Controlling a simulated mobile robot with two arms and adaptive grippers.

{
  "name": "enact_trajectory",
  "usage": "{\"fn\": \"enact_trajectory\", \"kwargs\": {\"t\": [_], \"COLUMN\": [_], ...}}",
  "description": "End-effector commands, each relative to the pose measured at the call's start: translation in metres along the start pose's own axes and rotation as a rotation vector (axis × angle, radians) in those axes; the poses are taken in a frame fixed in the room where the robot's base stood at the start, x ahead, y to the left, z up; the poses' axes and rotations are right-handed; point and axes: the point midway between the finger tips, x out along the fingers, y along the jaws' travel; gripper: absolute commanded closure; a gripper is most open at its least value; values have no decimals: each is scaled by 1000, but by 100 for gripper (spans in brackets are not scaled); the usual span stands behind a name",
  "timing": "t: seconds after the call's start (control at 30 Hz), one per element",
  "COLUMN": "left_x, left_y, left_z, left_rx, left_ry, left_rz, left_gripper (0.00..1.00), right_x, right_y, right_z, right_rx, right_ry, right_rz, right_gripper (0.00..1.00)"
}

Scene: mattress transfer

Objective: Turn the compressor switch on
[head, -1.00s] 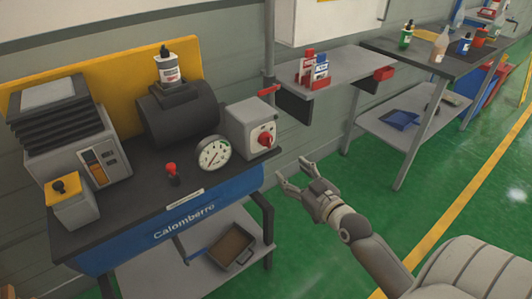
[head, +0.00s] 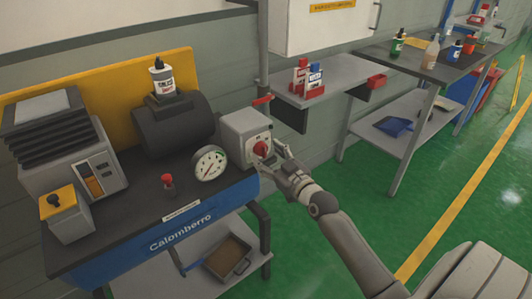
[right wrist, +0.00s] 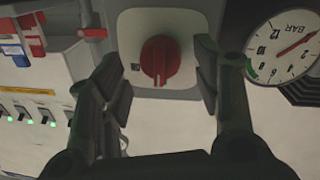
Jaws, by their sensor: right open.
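The compressor switch is a red rotary knob (head: 261,148) on the front of a grey box (head: 239,125) at the right end of the compressor bench. It also shows in the right wrist view (right wrist: 160,61), on a pale plate, with a light mark on its lower part. My right gripper (head: 276,156) is open right in front of the knob. In the right wrist view its two fingers (right wrist: 160,85) stand on either side of the knob, with gaps between them and it. Contact is not visible. My left gripper is not in view.
A round pressure gauge (head: 210,163) stands just left of the switch box, with a small red-topped valve (head: 168,183) further left. The green floor (head: 420,215) at the right is open.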

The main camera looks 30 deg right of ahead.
Motion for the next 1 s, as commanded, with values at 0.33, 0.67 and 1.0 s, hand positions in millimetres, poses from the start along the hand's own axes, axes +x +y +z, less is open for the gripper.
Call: {"fn": "enact_trajectory", "kwargs": {"t": [0.33, 0.67, 1.0], "left_x": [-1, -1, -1], "left_y": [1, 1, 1], "left_z": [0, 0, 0], "left_rx": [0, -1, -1], "left_ry": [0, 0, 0], "left_rz": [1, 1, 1], "left_gripper": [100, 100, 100], "right_x": [15, 15, 14], "right_y": [-1, 0, 0], "right_z": [0, 0, 0], "right_rx": [1, 0, 4], "right_ry": [0, -1, -1], "right_rz": [-1, -1, -1], "right_gripper": [42, 61, 87]}}
